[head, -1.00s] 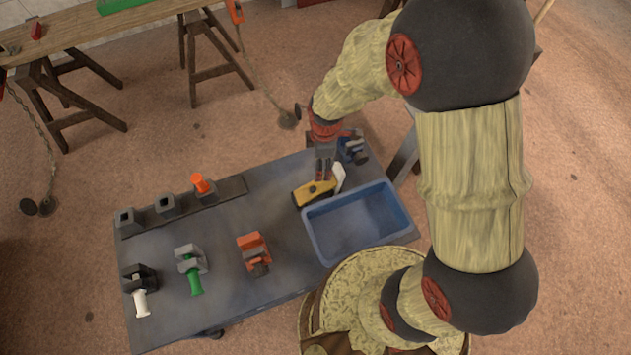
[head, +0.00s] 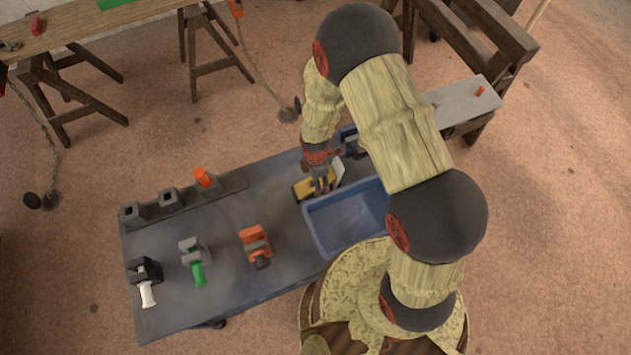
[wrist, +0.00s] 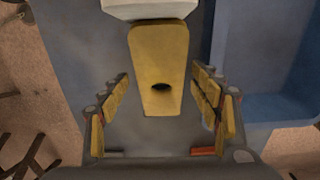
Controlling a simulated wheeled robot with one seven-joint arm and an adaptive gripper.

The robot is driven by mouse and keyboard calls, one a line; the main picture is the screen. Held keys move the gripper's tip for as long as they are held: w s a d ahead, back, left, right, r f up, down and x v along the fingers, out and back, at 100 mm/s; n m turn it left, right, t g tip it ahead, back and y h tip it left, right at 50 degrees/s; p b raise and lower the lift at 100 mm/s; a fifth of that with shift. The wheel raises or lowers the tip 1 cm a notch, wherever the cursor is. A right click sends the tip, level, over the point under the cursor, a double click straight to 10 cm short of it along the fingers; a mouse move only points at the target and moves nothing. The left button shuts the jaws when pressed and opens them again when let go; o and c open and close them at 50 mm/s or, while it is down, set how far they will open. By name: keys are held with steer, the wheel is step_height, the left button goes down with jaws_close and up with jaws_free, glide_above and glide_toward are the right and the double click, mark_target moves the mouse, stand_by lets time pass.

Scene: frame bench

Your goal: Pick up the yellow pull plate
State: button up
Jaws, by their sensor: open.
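The yellow pull plate (wrist: 161,60) lies between the two fingers of my gripper (wrist: 162,115) in the wrist view. It is a tapered yellow plate with a dark hole near its narrow end, and a white block (wrist: 150,8) joins its wide end. Gaps show on both sides, so the open fingers are apart from it. In the head view, the plate (head: 302,188) sits on the bench behind the blue bin, with my gripper (head: 321,188) over it and hiding part of it.
The blue bin (head: 312,229) stands close beside the plate. An orange clamp-like piece (head: 254,239), a green-handled one (head: 198,272) and a white-handled one (head: 147,293) stand on the bench (head: 225,255). A dark rack with an orange peg (head: 203,178) lies along the back edge.

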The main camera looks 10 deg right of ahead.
steer(key=shift+f, duration=0.4)
steer(key=shift+c, duration=0.5)
steer(key=c, duration=1.5)
